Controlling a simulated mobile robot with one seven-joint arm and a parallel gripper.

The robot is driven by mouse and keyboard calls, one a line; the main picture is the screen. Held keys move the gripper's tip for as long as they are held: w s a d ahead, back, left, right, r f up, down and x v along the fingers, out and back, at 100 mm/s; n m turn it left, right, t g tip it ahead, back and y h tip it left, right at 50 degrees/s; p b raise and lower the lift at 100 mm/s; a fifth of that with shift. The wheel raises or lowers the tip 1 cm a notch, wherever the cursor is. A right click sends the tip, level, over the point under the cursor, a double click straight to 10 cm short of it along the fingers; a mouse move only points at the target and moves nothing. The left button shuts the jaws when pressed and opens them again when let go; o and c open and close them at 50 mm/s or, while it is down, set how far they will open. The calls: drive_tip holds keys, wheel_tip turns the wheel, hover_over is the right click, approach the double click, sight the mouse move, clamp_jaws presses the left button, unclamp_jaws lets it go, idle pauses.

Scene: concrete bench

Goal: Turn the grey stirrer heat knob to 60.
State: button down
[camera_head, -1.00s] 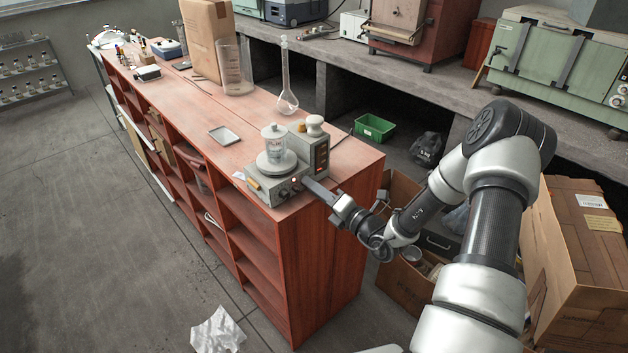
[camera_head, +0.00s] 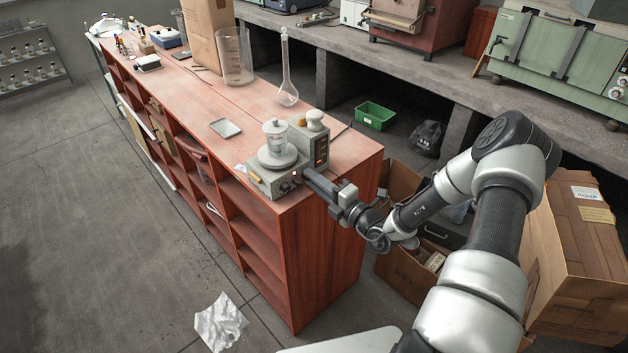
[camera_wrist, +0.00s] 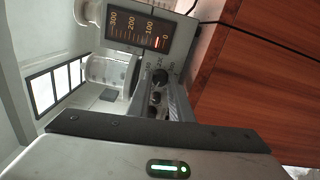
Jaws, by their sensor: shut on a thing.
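The grey stirrer (camera_head: 264,182) sits at the near corner of the red wooden bench, with a lidded clear beaker (camera_head: 275,136) on its round plate. Its upright dark display shows in the wrist view (camera_wrist: 142,30), with a scale from 0 to 300 and a short red bar near 0. My gripper (camera_head: 302,174) reaches the stirrer's front from the right. In the wrist view my gripper (camera_wrist: 162,88) is shut on the dark heat knob (camera_wrist: 160,76), with small numbers around it. The fingers partly hide the front panel, and the knob's pointer is too small to read.
A white-lidded jar (camera_head: 314,120) stands behind the stirrer. A long-necked flask (camera_head: 287,85), a large beaker (camera_head: 235,60) and a small tray (camera_head: 225,128) stand farther back on the bench. Open cardboard boxes (camera_head: 405,265) lie on the floor below my arm.

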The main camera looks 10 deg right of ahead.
drive_tip(key=c, duration=1.6)
unclamp_jaws()
drive_tip(key=v, duration=1.7)
drive_tip(key=shift+s+d, duration=0.1)
drive_tip(key=shift+s, duration=0.1)
